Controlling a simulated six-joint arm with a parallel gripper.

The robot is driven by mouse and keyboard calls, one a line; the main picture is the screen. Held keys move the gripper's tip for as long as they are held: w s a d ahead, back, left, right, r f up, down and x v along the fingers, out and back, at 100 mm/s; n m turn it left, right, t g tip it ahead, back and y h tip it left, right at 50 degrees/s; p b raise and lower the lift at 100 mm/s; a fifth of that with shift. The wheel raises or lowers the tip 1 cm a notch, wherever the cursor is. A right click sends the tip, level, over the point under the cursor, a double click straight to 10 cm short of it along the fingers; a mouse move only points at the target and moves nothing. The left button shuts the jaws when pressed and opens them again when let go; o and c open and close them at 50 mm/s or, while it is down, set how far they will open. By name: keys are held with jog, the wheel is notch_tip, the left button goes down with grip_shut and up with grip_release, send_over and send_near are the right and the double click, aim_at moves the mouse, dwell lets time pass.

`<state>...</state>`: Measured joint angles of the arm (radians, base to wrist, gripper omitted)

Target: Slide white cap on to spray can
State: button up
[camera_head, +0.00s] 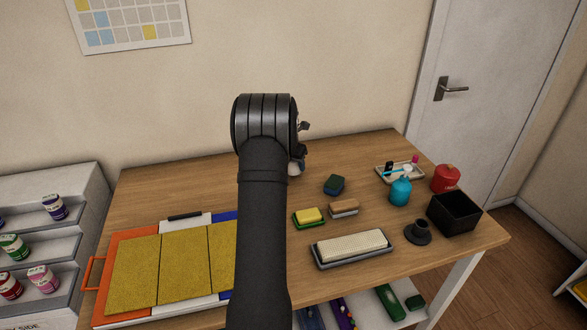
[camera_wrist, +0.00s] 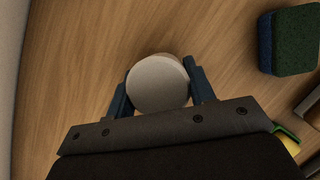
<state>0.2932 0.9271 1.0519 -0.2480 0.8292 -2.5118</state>
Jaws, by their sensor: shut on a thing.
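My gripper (camera_wrist: 157,88) is shut on a pale, round-topped thing, which looks like the white cap (camera_wrist: 155,82). Its two blue fingers press on either side of it. A second pale rim shows just past its far edge, and I cannot tell whether this is part of the cap or a thing beneath it. In the head view my arm hides most of the gripper (camera_head: 302,135), and a small pale piece (camera_head: 295,168) shows below it over the back of the table. I cannot make out the spray can for certain in either view.
On the wooden table (camera_head: 190,180), a dark green sponge (camera_head: 334,184), a yellow sponge (camera_head: 309,216), a brush (camera_head: 344,207) and a teal bottle (camera_head: 400,191) stand to the right. A red container (camera_head: 446,178) and a black box (camera_head: 455,213) are farther right. The back left is clear.

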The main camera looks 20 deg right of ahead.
notch_tip(320, 180, up, 2)
jog(key=shift+r, duration=0.1)
jog(key=s+d+r, duration=0.6)
jog(key=s+d, duration=0.1)
jog(key=s, duration=0.2)
jog(key=shift+d+r, duration=0.2)
jog(key=shift+d, duration=0.05)
jog(key=o, duration=0.4)
jog(key=shift+c, duration=0.9)
jog(key=shift+m+g, duration=0.3)
jog(key=shift+m, duration=0.5)
jog(key=a+r, duration=0.3)
jog(key=a, duration=0.2)
jog(key=w+a+r, duration=0.1)
jog(key=a+r, duration=0.2)
jog(key=a, duration=0.3)
jog(key=w+a+r, duration=0.1)
jog(key=a+r, duration=0.2)
jog(key=a, duration=0.2)
jog(key=shift+a+r, duration=0.1)
jog(key=shift+a, duration=0.15)
